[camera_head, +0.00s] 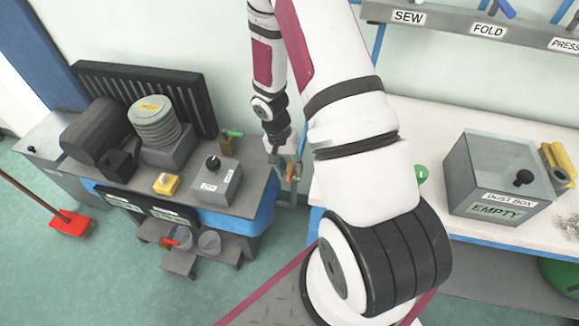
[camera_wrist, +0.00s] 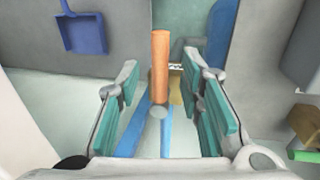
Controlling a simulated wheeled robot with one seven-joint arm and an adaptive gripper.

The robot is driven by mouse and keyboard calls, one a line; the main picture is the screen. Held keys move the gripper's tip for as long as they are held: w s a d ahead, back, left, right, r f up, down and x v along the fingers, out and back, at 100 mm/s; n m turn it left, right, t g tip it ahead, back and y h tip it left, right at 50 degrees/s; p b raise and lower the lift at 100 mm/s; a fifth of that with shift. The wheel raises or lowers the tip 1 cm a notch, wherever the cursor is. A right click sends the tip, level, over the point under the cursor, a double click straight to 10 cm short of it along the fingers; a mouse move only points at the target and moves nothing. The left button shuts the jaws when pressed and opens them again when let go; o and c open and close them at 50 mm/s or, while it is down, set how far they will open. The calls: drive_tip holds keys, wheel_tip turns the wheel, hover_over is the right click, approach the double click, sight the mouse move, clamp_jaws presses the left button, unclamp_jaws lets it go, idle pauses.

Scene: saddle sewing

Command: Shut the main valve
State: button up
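An orange bar-shaped handle (camera_wrist: 160,62), seemingly the main valve's lever, stands upright in the wrist view with a pale round end (camera_wrist: 158,112) below it. My gripper (camera_wrist: 161,75) is open, with one teal-padded finger on each side of the handle and visible gaps to both. I cannot tell how deep the handle sits between the fingers. In the head view my gripper (camera_head: 285,160) is beside the right end of the grey bench, and a small orange patch (camera_head: 291,171) shows there. My arm hides part of that area.
The grey bench (camera_head: 230,203) holds a control box (camera_head: 216,181), a yellow block (camera_head: 166,184) and a stacked round canister (camera_head: 155,123). A white table (camera_head: 440,140) with a dust box (camera_head: 500,172) stands at right. A blue dustpan (camera_wrist: 82,33) hangs beyond my gripper.

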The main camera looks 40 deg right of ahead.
drive_tip(key=shift+f, duration=0.15)
drive_tip(key=shift+c, duration=0.3)
clamp_jaws()
